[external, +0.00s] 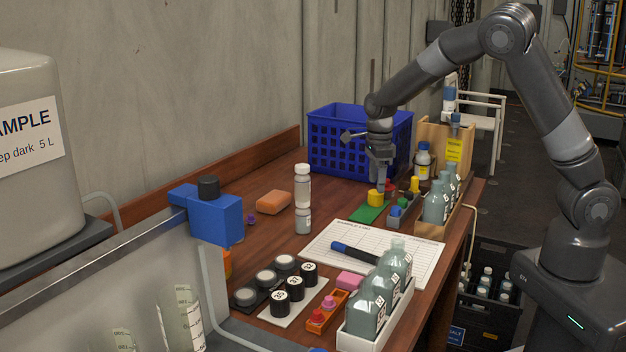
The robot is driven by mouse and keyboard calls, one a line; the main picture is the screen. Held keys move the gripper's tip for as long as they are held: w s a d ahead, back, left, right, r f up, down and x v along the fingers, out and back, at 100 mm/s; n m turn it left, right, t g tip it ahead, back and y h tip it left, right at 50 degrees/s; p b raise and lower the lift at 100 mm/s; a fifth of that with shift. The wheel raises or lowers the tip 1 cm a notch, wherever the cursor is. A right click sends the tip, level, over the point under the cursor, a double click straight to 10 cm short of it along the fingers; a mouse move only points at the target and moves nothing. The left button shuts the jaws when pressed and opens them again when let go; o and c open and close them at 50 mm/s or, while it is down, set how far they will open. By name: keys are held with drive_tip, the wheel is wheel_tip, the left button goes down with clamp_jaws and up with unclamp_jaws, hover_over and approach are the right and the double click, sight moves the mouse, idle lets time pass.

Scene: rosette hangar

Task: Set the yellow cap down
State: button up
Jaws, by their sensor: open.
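My gripper (384,188) points down just beside and above the yellow cap. It is open. At this distance I cannot tell whether a finger touches the cap. Part of the area behind the gripper is hidden, where a red cap (390,184) shows.
A blue crate (326,158) stands behind. Bottles in a wooden rack (430,230) stand close on the right. A paper sheet (325,240) with a marker (354,253) lies in front. Bare table shows left of the green piece, around an orange block (273,202).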

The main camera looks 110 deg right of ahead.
wheel_tip(320, 180, up, 8)
drive_tip(key=shift+f, duration=0.2)
drive_tip(key=w+a+r+n+t, duration=0.1)
drive_tip(key=a+r+n, duration=0.4)
drive_tip(key=a+n, duration=0.55)
drive_tip(key=w+a+r+n+t, duration=0.15)
drive_tip(key=a+r+n, duration=0.5)
drive_tip(key=a, duration=0.75)
drive_tip(key=s+a+n+t, duration=0.1)
drive_tip(key=s+a+n, duration=0.5)
drive_tip(key=a+n, duration=0.3)
drive_tip(key=s+a+n+t, duration=0.2)
drive_tip(key=s+a+n, duration=0.4)
drive_tip(key=a+n, duration=0.3)
drive_tip(key=shift+s+r+n, duration=0.15)
drive_tip(key=shift+n, duration=1.05)
